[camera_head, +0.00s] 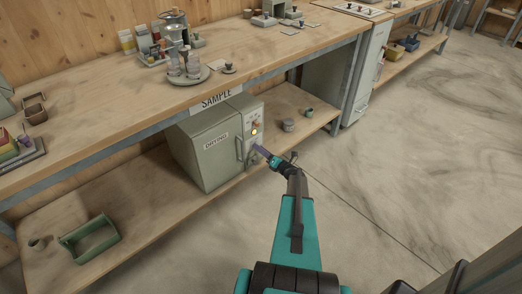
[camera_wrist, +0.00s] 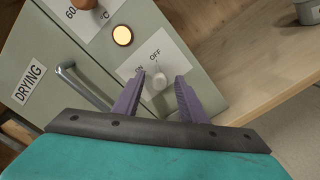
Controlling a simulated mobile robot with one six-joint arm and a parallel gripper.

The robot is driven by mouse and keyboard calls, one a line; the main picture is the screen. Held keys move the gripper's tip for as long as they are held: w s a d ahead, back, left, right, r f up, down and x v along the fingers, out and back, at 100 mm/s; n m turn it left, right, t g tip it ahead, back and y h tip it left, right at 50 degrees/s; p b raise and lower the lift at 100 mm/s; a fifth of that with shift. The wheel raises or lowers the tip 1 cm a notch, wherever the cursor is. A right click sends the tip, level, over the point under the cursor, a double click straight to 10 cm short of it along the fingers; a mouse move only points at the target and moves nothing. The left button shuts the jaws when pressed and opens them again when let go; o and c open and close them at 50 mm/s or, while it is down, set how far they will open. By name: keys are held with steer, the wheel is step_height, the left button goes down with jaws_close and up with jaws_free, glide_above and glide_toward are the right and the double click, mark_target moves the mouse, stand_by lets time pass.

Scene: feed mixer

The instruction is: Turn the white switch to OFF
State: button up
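The white switch (camera_wrist: 159,81) is a small knob on a white label of the drying cabinet, with ON at its upper left and OFF above it in the wrist view. My gripper (camera_wrist: 156,84) is open, with its two purple fingers on either side of the knob; I cannot tell whether they touch it. In the head view my gripper (camera_head: 260,151) is at the front of the grey-green drying cabinet (camera_head: 208,150), and the switch is too small or hidden to make out there. A round lamp (camera_wrist: 123,35) on the cabinet glows yellow.
The cabinet handle (camera_wrist: 84,87) is left of the fingers. An orange knob (camera_wrist: 84,4) sits near the top edge. The cabinet stands on a lower shelf under the SAMPLE bench (camera_head: 130,113). Small pots (camera_head: 288,125) stand to its right. The floor at right is clear.

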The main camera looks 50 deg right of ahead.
steer(key=s+a, duration=0.1)
steer(key=s, duration=1.2)
steer(key=shift+s, duration=0.3)
